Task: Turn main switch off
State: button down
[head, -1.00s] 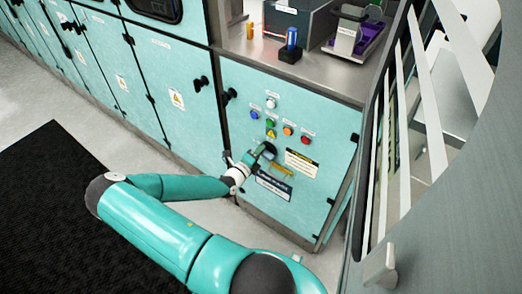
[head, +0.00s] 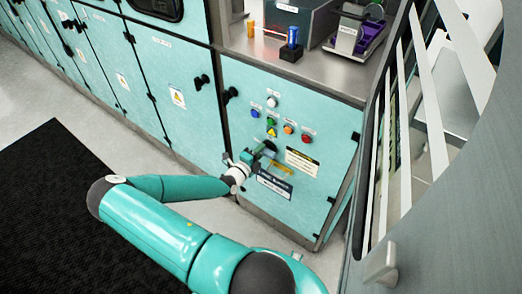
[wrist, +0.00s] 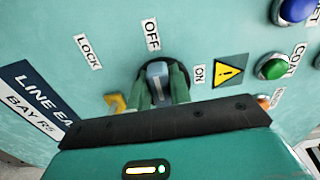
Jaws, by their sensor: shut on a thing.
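The main switch (wrist: 157,72) is a rotary knob with a grey-blue handle on a dark round base, set in a teal cabinet door. Labels LOCK, OFF and ON surround it in the wrist view. The visible end of the handle points toward OFF. My gripper (wrist: 160,92) is shut on the handle, with a green finger on each side. In the head view my gripper (head: 257,155) reaches the door from the left, and the switch is largely hidden behind it. A yellow part (wrist: 115,103) sits beside the switch, partly covered by my gripper.
Several coloured buttons, including a green one (wrist: 273,66) and a blue one (wrist: 296,9), sit near the switch. A yellow warning sign (wrist: 229,71) is close to ON. A slatted panel (head: 425,110) stands to the right. A black mat (head: 50,220) covers floor at left.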

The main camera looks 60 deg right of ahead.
jog(key=c, duration=1.3)
grip_release()
jog(key=a, duration=0.4)
jog(key=w+a, duration=0.1)
jog(key=a, duration=0.4)
jog(key=w+a, duration=0.1)
jog(key=a, duration=0.3)
jog(key=shift+a, duration=0.35)
